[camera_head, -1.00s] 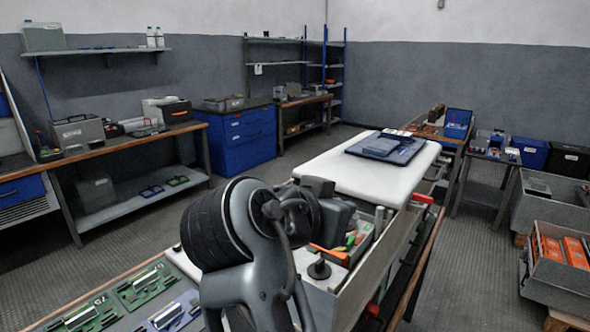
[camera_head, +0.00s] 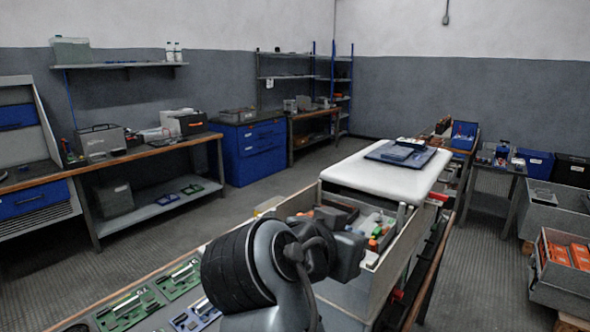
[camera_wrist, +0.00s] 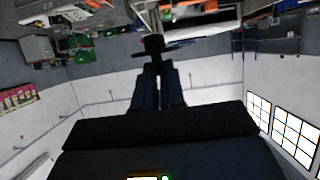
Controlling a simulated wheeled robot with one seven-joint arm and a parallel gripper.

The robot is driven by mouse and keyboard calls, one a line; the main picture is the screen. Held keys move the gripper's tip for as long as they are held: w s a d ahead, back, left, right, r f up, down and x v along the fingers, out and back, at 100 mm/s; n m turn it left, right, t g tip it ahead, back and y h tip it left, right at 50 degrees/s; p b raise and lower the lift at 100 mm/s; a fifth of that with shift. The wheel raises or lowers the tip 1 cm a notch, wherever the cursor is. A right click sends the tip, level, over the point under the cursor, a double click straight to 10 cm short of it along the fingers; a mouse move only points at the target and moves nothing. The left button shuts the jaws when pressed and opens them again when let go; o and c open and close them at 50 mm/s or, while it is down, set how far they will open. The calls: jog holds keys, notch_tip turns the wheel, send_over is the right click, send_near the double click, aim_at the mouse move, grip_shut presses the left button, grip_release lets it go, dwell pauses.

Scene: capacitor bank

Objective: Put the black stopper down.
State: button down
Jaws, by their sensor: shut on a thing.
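The black stopper (camera_wrist: 154,44) shows in the wrist view as a dark knob with a thin, wide rim, at the tips of my gripper's fingers. My gripper (camera_wrist: 158,68) is shut on it, its two dark fingers close together. The wrist picture is dark and turned over, and I cannot tell whether the stopper touches anything. In the head view, my arm stands before the open grey bin (camera_head: 392,258) and hides the stopper and the fingertips.
The bin holds orange and green items (camera_head: 376,236). A white-topped bench (camera_head: 375,180) with a blue tray (camera_head: 405,154) lies beyond. Green circuit boards (camera_head: 130,308) lie on the table at the lower left. Open floor (camera_head: 250,200) lies beyond my arm at left.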

jog(key=shift+s+f, duration=0.2)
jog(key=shift+f, duration=0.1)
jog(key=s+d+f+n+t+y, duration=0.1)
jog(key=s+d+f+n+y, duration=0.1)
jog(key=f, duration=1)
jog(key=s+d+f+n+t+y, duration=0.1)
jog(key=s+d+f+n+y, duration=0.1)
jog(key=d+f, duration=0.5)
jog(key=s+d+f+n+y, duration=0.3)
jog(key=s+d+f, duration=0.1)
jog(key=f, duration=1.2)
jog(key=shift+s+d+f+t+y, duration=0.3)
jog(key=shift+s+f+t+y, duration=0.1)
jog(key=shift+s, duration=0.15)
jog(key=shift+d, duration=0.1)
